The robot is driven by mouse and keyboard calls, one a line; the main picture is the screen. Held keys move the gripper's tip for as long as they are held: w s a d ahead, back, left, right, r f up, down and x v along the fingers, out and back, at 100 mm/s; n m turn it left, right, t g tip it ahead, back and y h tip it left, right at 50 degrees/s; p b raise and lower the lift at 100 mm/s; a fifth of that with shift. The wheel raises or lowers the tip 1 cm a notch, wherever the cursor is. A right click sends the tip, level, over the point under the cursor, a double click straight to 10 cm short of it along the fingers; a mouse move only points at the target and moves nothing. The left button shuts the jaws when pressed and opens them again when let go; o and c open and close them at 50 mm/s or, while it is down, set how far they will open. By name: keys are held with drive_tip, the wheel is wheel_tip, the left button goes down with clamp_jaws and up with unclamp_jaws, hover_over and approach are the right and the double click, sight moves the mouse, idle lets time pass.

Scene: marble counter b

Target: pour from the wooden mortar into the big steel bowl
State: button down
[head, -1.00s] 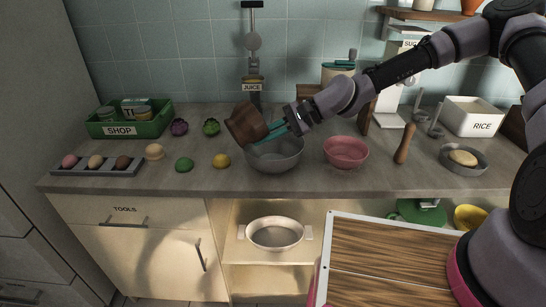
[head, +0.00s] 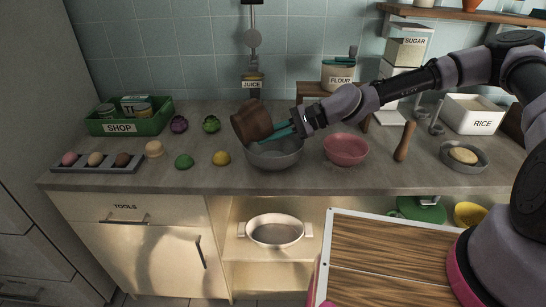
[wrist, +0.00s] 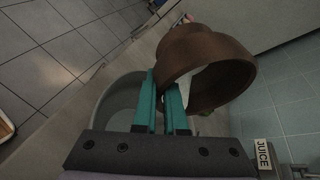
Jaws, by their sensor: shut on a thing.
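The brown wooden mortar (head: 251,122) is in my gripper (head: 284,131), tilted and held above the big steel bowl. My gripper's teal fingers (wrist: 161,106) are shut on the mortar's wall in the wrist view, where the mortar (wrist: 222,62) shows its round opening. The grey steel bowl (head: 274,157) stands on the counter below and slightly right of the mortar; it also shows in the wrist view (wrist: 118,98). The mortar's contents cannot be seen, and no falling stream shows. The bowl's inside is partly hidden by my gripper.
A pink bowl (head: 346,149) stands close to the right of the steel bowl. A yellow ball-like item (head: 221,158) and a green one (head: 184,161) lie to its left. A juice dispenser (head: 252,82) is behind. A wooden pestle (head: 405,141) stands farther right.

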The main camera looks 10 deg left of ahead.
sight(253, 113)
drive_tip(key=shift+w+d+f, duration=0.2)
drive_tip(key=shift+w+d, duration=0.05)
drive_tip(key=shift+w, duration=0.05)
drive_tip(key=shift+d+r+m+g+y, duration=0.1)
drive_tip(key=shift+m+g+y, duration=0.25)
drive_tip(key=shift+y, duration=0.45)
drive_tip(key=shift+w+d+r+m+g+y, duration=0.15)
drive_tip(key=shift+r+m+g+y, duration=0.1)
drive_tip(key=shift+r+y, duration=0.2)
drive_tip(key=shift+w+d+r+m+g+y, duration=0.1)
drive_tip(key=shift+r+g+y, duration=0.1)
drive_tip(key=shift+r+y, duration=0.2)
idle(0.8)
drive_tip(key=shift+w+d+r+m+g+y, duration=0.15)
drive_tip(key=shift+m+g+y, duration=0.15)
drive_tip(key=shift+y, duration=0.45)
idle(0.7)
drive_tip(key=shift+w+d+r+m+y, duration=0.15)
drive_tip(key=shift+r+y, duration=0.25)
drive_tip(key=shift+r, duration=0.4)
drive_tip(key=shift+a+r+m+y, duration=0.1)
drive_tip(key=shift+r+m+y, duration=0.25)
drive_tip(key=shift+r, duration=0.45)
